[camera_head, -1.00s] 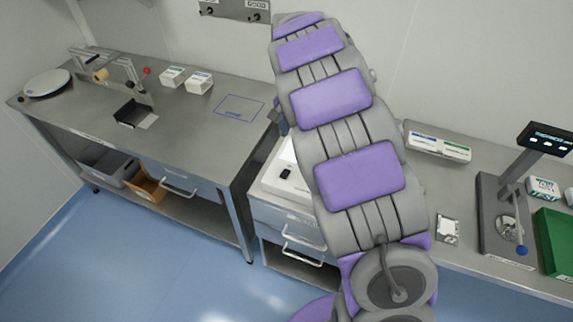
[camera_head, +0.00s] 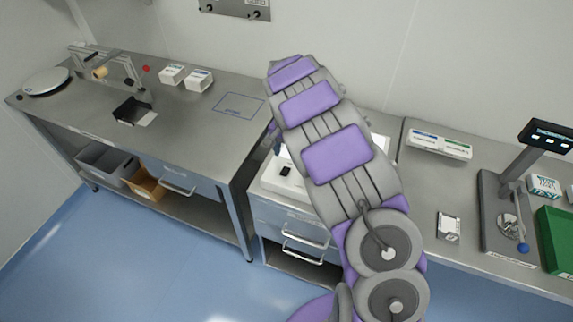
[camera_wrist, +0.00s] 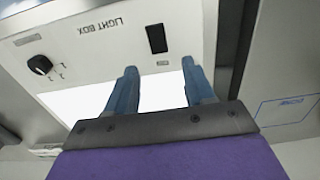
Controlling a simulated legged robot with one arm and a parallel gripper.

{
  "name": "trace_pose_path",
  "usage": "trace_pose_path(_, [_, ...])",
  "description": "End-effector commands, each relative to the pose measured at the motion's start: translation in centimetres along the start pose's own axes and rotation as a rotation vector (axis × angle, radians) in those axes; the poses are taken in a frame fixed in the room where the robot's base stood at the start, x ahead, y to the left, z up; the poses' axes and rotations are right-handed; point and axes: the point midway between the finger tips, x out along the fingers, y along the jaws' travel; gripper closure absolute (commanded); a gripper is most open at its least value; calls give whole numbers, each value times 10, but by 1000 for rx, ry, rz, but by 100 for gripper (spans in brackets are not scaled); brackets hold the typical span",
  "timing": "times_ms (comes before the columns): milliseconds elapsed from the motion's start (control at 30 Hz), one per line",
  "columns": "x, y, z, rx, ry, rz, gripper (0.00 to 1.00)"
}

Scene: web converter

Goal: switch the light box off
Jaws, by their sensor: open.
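The light box (camera_wrist: 100,62) shows in the wrist view as a white casing lettered "LIGHT BOX", with a bright lit panel (camera_wrist: 78,102). A black rocker switch (camera_wrist: 157,39) sits on its face, and a black knob (camera_wrist: 40,65) is at its left. In the head view the light box (camera_head: 271,181) is mostly hidden behind my arm; its black switch (camera_head: 285,171) shows. My gripper (camera_wrist: 159,75) is open and empty, its two blue fingers over the lit panel, tips near the switch edge of the panel. I cannot tell whether they touch the box.
A steel bench (camera_head: 190,133) on the left carries a scale, a small fixture and white boxes. On the right bench stand a display post (camera_head: 520,170), a green tray (camera_head: 555,240) and a small packet (camera_head: 448,226). Drawers (camera_head: 300,237) are under the light box.

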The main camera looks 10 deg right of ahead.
Motion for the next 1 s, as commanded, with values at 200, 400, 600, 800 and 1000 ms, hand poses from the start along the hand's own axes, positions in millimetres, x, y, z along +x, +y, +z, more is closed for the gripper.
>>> trace_pose_path(200, [40, 0, 1, -2, -1, 2, 47])
trace_pose_path(400, [58, 0, 0, -2, 0, 1, 47])
trace_pose_path(600, [63, 0, 1, -1, -1, 1, 47])
trace_pose_path(800, [63, 0, 0, -1, 0, 1, 50])
trace_pose_path(1000, [63, 0, 0, -1, 0, 1, 69])
